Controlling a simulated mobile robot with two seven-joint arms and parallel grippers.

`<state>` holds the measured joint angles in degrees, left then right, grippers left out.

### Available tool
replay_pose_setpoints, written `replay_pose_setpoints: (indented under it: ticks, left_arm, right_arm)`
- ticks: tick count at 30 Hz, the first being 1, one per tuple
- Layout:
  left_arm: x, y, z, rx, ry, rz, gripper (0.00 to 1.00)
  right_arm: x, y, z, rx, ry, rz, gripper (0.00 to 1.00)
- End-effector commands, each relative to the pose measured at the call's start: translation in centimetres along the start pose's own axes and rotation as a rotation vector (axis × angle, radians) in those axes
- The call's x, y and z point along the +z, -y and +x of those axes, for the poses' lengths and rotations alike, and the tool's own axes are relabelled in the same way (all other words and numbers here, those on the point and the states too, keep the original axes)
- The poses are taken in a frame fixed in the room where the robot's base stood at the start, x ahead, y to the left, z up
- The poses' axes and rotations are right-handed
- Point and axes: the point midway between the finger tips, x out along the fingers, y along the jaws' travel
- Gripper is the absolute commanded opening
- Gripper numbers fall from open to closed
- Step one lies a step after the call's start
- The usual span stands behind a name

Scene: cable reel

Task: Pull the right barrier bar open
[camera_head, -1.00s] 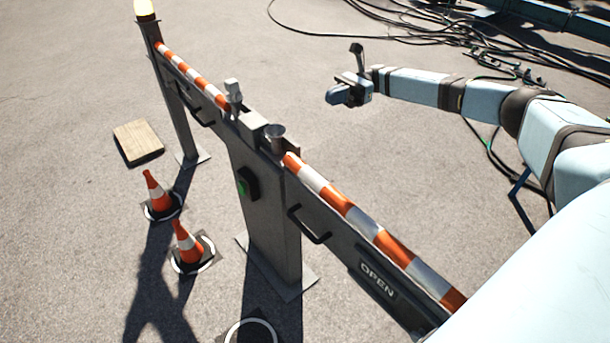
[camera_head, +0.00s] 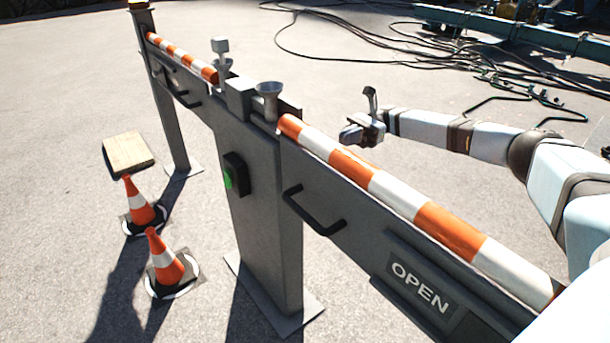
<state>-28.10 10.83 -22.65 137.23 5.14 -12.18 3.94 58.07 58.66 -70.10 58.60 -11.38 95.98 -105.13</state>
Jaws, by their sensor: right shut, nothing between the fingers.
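The right barrier bar (camera_head: 425,222), striped orange and white on a grey panel, runs from the central grey post (camera_head: 262,200) to the lower right. It looks in line with the left bar (camera_head: 180,57). A black handle (camera_head: 318,222) is on its near face, beside the post, and an OPEN label (camera_head: 420,287) is farther right. My right gripper (camera_head: 350,134) is shut and empty. It appears beyond the bar in the picture, apart from the handle. My right forearm covers the bar's far right end. My left gripper is out of view.
Two orange cones (camera_head: 165,262) stand at left, near a wooden-topped block (camera_head: 128,152). The post carries a green button (camera_head: 229,178) and metal cups (camera_head: 269,95) on top. Black cables (camera_head: 345,55) lie on the ground at the back right. Ground in front of the post's left side is partly clear.

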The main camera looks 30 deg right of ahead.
Motion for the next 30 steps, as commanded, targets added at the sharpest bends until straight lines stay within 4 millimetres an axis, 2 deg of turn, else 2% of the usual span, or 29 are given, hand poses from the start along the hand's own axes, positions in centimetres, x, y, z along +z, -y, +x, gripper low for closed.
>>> replay_pose_setpoints:
  ticks: [5, 15, 21, 25, 30]
  left_arm:
    - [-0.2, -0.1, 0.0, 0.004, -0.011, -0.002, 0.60]
    - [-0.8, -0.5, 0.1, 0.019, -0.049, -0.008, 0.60]
    - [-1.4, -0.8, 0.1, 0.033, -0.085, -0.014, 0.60]
    - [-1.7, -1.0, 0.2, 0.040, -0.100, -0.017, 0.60]
    - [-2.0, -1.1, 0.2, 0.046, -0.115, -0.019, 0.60]
  right_arm:
    - [-0.1, 0.0, 1.6, 0.003, -0.001, 0.000, 0.00]
    - [-0.1, 0.0, 8.8, 0.005, 0.001, -0.002, 0.00]
    - [-0.1, 0.0, 12.1, 0.002, 0.000, 0.000, 0.00]
    - [-0.1, 0.0, 13.3, 0.000, 0.000, -0.001, 0.00]
    - [-0.1, 0.0, 13.9, -0.001, 0.000, 0.001, 0.00]
